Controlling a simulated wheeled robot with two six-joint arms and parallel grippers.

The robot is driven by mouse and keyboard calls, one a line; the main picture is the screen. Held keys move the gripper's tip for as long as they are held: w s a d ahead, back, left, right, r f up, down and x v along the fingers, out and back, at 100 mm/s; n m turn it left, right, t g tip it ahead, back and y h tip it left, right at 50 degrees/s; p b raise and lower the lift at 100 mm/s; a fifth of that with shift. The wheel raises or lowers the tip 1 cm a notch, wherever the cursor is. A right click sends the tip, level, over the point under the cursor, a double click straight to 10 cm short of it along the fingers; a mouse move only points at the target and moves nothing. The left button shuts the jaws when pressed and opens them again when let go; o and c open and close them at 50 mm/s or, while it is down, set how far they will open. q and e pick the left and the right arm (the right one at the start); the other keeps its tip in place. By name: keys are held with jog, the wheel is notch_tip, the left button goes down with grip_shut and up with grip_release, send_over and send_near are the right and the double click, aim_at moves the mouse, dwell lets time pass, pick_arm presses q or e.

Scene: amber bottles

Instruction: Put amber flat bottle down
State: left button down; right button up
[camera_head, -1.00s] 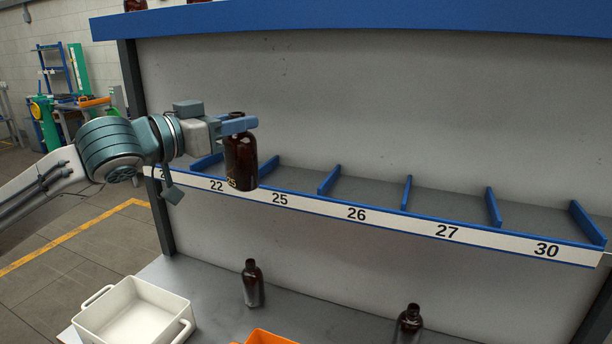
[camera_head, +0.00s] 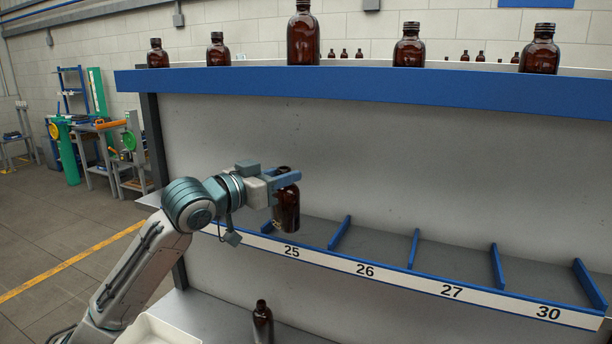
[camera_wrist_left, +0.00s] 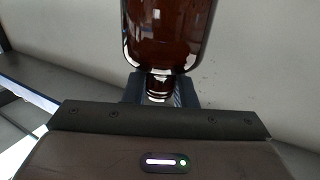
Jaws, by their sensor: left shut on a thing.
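My left gripper (camera_head: 285,178) is shut on the amber flat bottle (camera_head: 287,210), holding it near its top. In the head view the bottle hangs upright in front of the shelf's left part, near the label 25, with its lower end about level with the dividers. I cannot tell whether it touches the shelf (camera_head: 380,250). In the left wrist view the bottle (camera_wrist_left: 165,35) fills the upper middle, its neck between the fingers (camera_wrist_left: 158,90). My right gripper is not in view.
The shelf has blue dividers (camera_head: 340,232) and a front strip labelled 25, 26, 27, 30 (camera_head: 400,278); its bays to the right look empty. Several amber bottles stand on the top ledge (camera_head: 360,85). Below are another bottle (camera_head: 262,325) and a white bin (camera_head: 160,332).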

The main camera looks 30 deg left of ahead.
pick_arm(q)
jog(key=w+d+f+p, duration=0.1)
jog(key=w+f+p, duration=0.3)
jog(key=w, duration=0.3)
jog(key=shift+w+d+p, duration=0.2)
jog(key=shift+p, duration=0.4)
jog(key=shift+f, duration=0.15)
jog(key=shift+f, duration=0.15)
jog(key=c, duration=1.2)
grip_release()
jog(key=shift+r, duration=0.2)
jog(key=shift+s+a, duration=0.1)
